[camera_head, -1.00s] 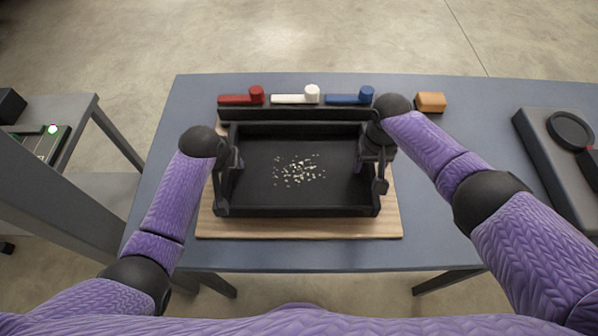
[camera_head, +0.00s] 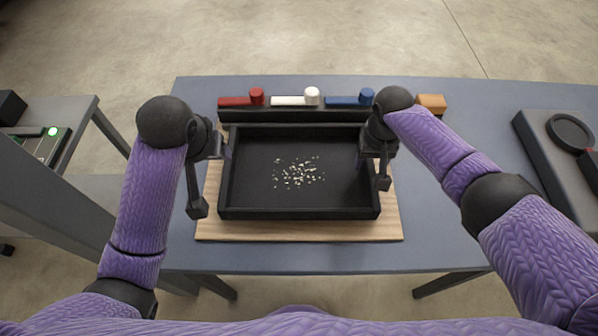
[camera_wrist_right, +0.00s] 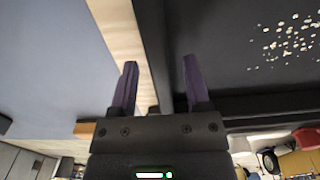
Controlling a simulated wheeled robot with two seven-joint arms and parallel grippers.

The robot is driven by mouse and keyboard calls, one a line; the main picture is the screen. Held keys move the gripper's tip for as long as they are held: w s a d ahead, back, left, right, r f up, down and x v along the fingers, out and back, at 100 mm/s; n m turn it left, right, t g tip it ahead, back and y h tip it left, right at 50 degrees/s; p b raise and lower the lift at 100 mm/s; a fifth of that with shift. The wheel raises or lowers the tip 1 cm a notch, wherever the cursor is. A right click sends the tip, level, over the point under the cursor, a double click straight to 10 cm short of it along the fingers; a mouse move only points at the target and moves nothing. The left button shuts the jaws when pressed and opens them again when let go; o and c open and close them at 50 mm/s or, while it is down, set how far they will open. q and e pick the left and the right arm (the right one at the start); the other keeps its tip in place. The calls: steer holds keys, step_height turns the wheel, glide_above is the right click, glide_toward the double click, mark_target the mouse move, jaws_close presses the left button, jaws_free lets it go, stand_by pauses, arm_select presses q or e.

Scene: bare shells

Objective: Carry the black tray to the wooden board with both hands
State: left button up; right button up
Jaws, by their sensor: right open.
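The black tray (camera_head: 300,213) rests on the wooden board (camera_head: 300,230), whose strip shows along the tray's front and sides. Small pale bits (camera_head: 299,172) lie scattered on its floor. My left gripper (camera_head: 211,180) is open and empty, raised just left of the tray's left wall and apart from it. My right gripper (camera_head: 375,168) is open at the tray's right wall. In the right wrist view its fingers (camera_wrist_right: 159,82) stand apart, one on each side of the tray wall (camera_wrist_right: 155,45); I cannot tell if they touch it.
Red (camera_head: 242,99), white (camera_head: 294,99) and blue (camera_head: 350,99) handled items lie behind the tray, with an orange block (camera_head: 432,103) to their right. A dark device (camera_head: 555,160) stands at the table's right.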

step_height(320, 180, up, 10)
stand_by(0.5)
